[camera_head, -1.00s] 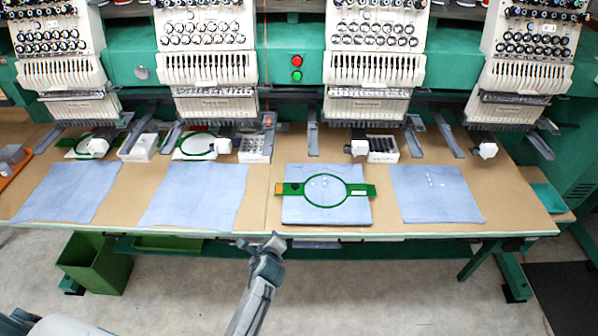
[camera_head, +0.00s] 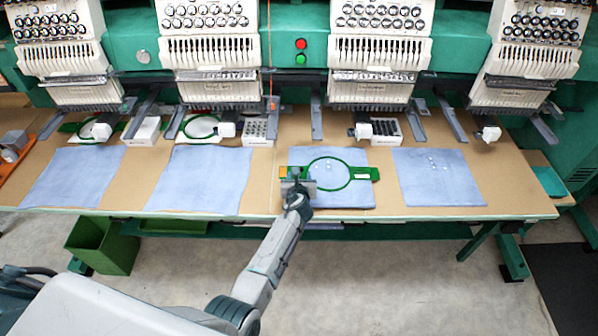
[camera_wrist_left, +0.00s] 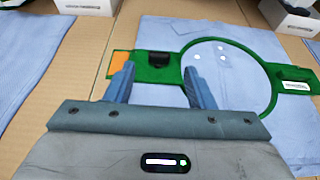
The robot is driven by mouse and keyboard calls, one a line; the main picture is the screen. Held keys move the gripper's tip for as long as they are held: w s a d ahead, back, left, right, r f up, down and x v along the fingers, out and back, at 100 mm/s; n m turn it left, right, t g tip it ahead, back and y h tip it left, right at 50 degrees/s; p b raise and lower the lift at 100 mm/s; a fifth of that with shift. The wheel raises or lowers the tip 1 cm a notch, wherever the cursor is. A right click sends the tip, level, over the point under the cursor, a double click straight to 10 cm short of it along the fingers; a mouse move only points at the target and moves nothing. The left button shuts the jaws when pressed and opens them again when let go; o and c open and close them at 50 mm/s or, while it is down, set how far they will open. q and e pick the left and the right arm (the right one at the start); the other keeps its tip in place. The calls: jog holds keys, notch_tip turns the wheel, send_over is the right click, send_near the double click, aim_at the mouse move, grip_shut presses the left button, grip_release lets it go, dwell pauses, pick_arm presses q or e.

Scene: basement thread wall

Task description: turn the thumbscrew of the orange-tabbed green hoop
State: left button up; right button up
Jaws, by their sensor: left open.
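The green hoop (camera_head: 357,173) with an orange tab (camera_head: 283,173) lies flat on a folded blue cloth (camera_head: 350,202) on the table. In the left wrist view the hoop (camera_wrist_left: 155,75) shows its orange tab (camera_wrist_left: 119,63) on the left and a black thumbscrew (camera_wrist_left: 159,61) between tab and ring. My left gripper (camera_head: 295,178) is at the hoop's left end; in the head view it hides the thumbscrew. In the left wrist view my left gripper (camera_wrist_left: 160,80) is open, its two fingers apart on either side below the thumbscrew, with nothing between them. My right gripper is not in view.
More blue cloths lie to the left (camera_head: 195,180) and right (camera_head: 437,178). White trays (camera_head: 385,131) and other green hoops (camera_head: 200,126) stand at the back under the embroidery machine heads. Bare table shows between the cloths. A green bin (camera_head: 103,247) stands on the floor.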

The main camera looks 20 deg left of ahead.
pick_arm(q)
jog(key=x, duration=0.3)
jog(key=shift+w, duration=0.1)
jog(key=shift+w+a+f, duration=0.2)
jog(key=shift+w+f, duration=0.1)
jog(key=shift+w, duration=0.2)
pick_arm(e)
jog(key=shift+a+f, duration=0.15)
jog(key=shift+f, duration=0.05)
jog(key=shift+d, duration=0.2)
